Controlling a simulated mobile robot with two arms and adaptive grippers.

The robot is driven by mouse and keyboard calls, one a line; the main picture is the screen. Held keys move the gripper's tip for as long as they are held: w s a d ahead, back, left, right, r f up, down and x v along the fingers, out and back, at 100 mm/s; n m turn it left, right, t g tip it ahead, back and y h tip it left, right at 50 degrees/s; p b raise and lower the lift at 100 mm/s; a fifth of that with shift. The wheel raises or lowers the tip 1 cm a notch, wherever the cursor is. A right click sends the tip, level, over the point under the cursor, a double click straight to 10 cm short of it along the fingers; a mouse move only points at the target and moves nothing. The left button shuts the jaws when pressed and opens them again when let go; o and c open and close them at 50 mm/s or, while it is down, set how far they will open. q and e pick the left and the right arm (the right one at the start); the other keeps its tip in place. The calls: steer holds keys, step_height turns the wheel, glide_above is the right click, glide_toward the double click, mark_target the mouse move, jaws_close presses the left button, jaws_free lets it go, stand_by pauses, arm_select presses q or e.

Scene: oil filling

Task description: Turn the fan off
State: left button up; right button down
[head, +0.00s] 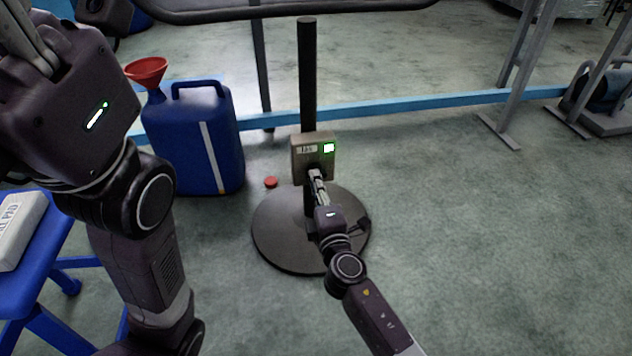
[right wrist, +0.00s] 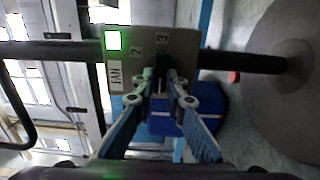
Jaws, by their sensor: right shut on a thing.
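The fan's control box (head: 313,148) is on a black pole (head: 308,75) above a round dark base (head: 278,235). A green light (head: 328,148) glows on the box. In the right wrist view the box (right wrist: 187,45) shows a "FAN" label, the numbers 2 and 3 and the lit green square (right wrist: 113,40). My right gripper (head: 315,174) is at the lower front of the box; its fingers (right wrist: 161,76) are shut on a dark knob, mostly hidden between them. My left arm crosses the left side; its gripper is at the top left corner, partly cut off, its jaws unclear.
A blue jerrycan (head: 200,140) with a red funnel (head: 147,72) stands left of the fan. A red cap (head: 270,182) lies on the floor nearby. A blue stool (head: 40,240) is at the lower left. The floor to the right is clear up to grey metal legs (head: 510,85).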

steer(key=shift+f, duration=0.1)
steer(key=c, duration=2)
jaws_free()
steer(key=shift+o, duration=0.2)
